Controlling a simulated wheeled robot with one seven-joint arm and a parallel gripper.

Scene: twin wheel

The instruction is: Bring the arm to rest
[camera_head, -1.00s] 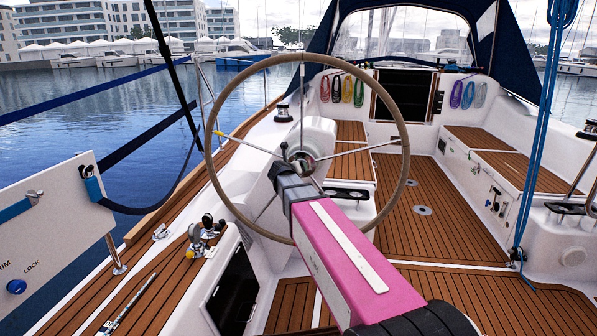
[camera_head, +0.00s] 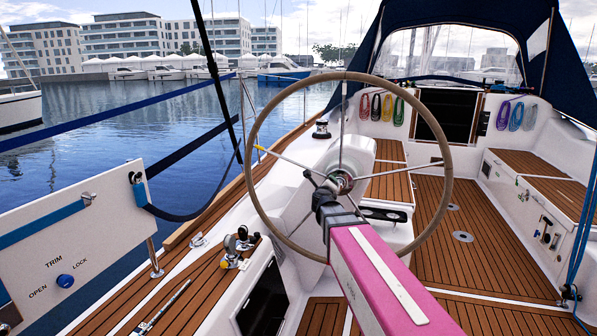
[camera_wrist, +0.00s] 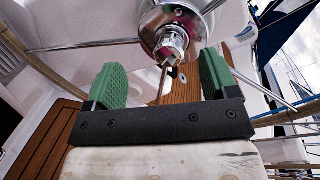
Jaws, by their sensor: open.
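My pink arm reaches in from the bottom right of the head view to the steering wheel (camera_head: 446,195). My gripper (camera_head: 322,182) is at the wheel's hub (camera_head: 342,183), small and dark in that view, its fingers hard to make out. In the wrist view my gripper (camera_wrist: 162,68) shows two green fingers standing wide apart with nothing held between them. The shiny hub (camera_wrist: 172,30) lies just beyond the gap between the fingers. I cannot tell whether a finger touches it.
A white panel (camera_head: 110,215) with a blue knob (camera_head: 65,281) marked TRIM, OPEN and LOCK is at left. Winch fittings (camera_head: 238,244) sit on the side deck. Blue ropes (camera_head: 585,235) hang at right. The wooden cockpit floor (camera_head: 465,265) is clear.

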